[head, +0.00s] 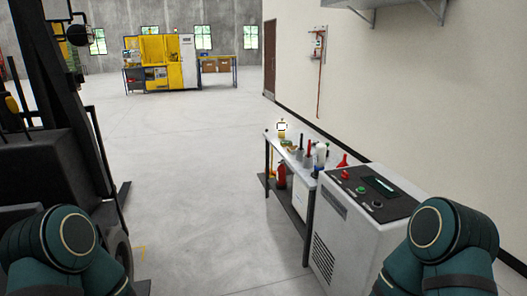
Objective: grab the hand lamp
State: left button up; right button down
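A small yellow lamp with a bright white face (282,127), which looks like the hand lamp, stands at the far end of a narrow workbench (271,133) in the head view. It is small in the picture, and its handle is hard to make out. Only teal links of my two arms show, at the lower left and lower right. Neither gripper is in view, and the lamp is well ahead of me.
Bottles and a red funnel (342,161) stand on the bench; a fire extinguisher (281,174) is below. A grey machine (345,228) stands at the near end. A forklift (45,150) is left. Open floor (195,190) lies between, and a wall (440,95) is right.

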aim_at(282, 124)
jog(key=i+u, duration=0.1)
jog(key=i, duration=0.65)
jog(key=i+l+u, duration=0.15)
jog(key=i, duration=0.6)
jog(key=i+j, duration=0.1)
jog(key=i, duration=1.4)
